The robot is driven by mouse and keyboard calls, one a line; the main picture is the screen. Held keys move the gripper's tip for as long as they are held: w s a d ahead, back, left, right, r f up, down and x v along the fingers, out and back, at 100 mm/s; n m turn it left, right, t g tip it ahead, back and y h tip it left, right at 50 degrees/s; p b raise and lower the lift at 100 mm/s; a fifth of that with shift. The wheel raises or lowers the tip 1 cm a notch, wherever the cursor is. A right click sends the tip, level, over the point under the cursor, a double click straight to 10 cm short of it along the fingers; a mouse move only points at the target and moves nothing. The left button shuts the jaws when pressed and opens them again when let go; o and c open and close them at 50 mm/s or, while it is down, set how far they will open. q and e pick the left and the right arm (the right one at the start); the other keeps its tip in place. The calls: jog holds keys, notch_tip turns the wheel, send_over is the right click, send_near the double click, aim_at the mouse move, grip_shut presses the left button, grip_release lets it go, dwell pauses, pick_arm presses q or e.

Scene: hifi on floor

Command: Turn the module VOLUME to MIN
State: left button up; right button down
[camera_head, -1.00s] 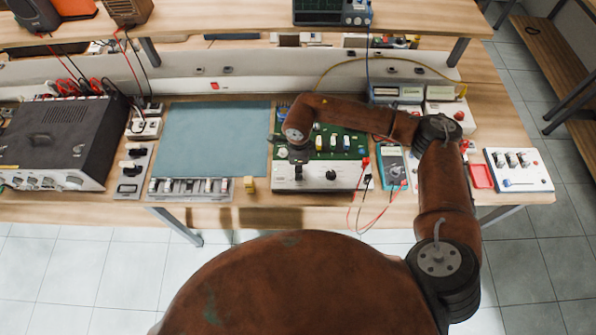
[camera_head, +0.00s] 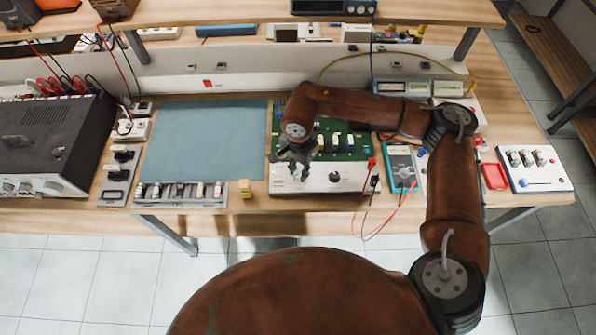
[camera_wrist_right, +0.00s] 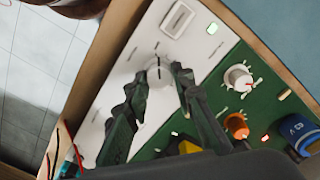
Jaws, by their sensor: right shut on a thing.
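The module is a white front panel (camera_head: 352,181) with a green board (camera_head: 352,156) behind it, on the bench. My right gripper (camera_head: 298,174) reaches down onto the left part of the white panel. In the right wrist view its fingers (camera_wrist_right: 158,74) are shut on a small pale knob (camera_wrist_right: 158,72) with a dark mark at its top. A second, dark knob (camera_head: 334,177) stands to the right on the panel, free of the gripper. The label VOLUME and any MIN mark cannot be read. My left gripper is not in view.
The green board carries a white knob (camera_wrist_right: 238,78), an orange knob (camera_wrist_right: 237,125) and a blue part (camera_wrist_right: 298,130). A multimeter (camera_head: 402,168) with red leads lies right of the module.

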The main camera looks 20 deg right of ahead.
aim_at(299, 173)
jog(key=shift+n+b, duration=0.3)
jog(key=shift+n, duration=0.3)
jog(key=c, duration=1.7)
grip_release()
jog(key=shift+o, duration=0.2)
notch_tip(299, 173, up, 12)
